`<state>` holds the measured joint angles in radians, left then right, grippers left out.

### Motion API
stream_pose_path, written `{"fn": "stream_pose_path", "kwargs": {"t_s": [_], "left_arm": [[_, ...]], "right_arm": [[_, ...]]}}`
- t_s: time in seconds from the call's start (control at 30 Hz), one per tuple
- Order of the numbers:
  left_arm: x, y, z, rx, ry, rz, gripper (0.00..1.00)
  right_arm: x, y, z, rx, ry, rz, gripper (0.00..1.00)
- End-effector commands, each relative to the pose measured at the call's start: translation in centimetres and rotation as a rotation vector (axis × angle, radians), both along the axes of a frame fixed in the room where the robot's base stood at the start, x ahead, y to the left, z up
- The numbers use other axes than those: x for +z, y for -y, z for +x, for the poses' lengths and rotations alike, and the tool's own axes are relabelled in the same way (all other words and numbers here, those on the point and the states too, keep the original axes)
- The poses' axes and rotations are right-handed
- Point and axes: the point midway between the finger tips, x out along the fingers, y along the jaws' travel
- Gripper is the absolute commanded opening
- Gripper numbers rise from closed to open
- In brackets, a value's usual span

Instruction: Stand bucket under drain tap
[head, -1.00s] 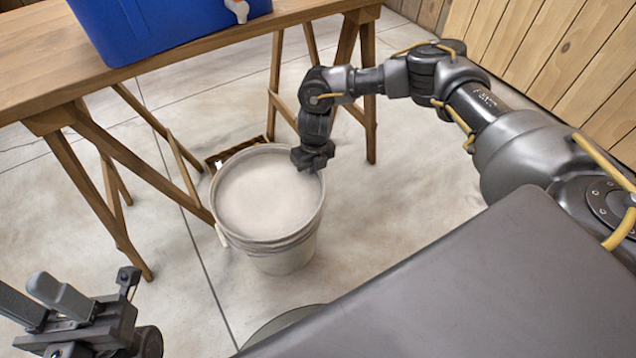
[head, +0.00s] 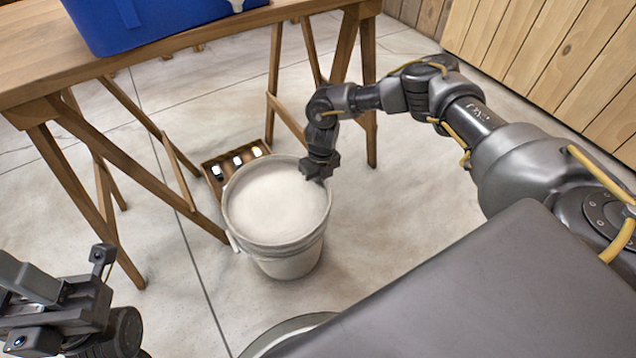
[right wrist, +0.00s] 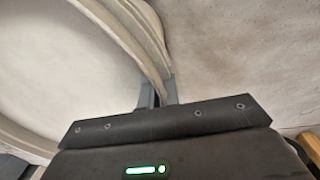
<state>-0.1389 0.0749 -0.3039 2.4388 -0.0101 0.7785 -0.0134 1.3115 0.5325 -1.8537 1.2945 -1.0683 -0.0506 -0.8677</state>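A pale grey bucket (head: 285,262) stands upright on the floor in front of the table's trestle legs. It looks nearly full of something whitish. My right gripper (head: 318,178) is at its right rim; in the right wrist view the fingers (right wrist: 158,96) straddle and close on the rim wall of the bucket (right wrist: 120,40). A blue tank (head: 165,18) sits on the table, cut off by the top edge. Its white drain tap (head: 237,5) barely shows there. My left gripper (head: 30,285) is at the lower left, apart from everything; its finger gap is unclear.
The wooden table (head: 190,40) stands on splayed trestle legs (head: 90,190) left of and behind the bucket. A small brown crate (head: 213,172) with pale and dark items lies on the floor just behind the bucket. Plank panels (head: 560,60) stand at the upper right. Floor right of the bucket is clear.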

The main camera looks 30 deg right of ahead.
Motion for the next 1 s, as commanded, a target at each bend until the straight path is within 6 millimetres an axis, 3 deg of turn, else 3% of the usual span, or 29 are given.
{"fn": "stream_pose_path", "kwargs": {"t_s": [0.33,0.5,0.8,1.0], "left_arm": [[-0.1,0.0,0.0,0.000,0.001,0.001,0.36],[0.1,0.0,0.0,0.000,0.003,0.000,0.36],[0.2,0.0,0.0,0.000,0.003,0.000,0.36],[0.5,-0.1,-0.2,-0.001,-0.020,-0.003,0.36]], "right_arm": [[-0.1,-0.1,0.1,0.000,0.002,0.003,0.00],[-0.1,0.0,0.0,0.000,0.000,0.000,0.25],[0.1,0.0,0.0,0.001,0.001,0.000,0.25],[2.9,0.1,0.1,0.002,0.003,0.001,0.25]]}}
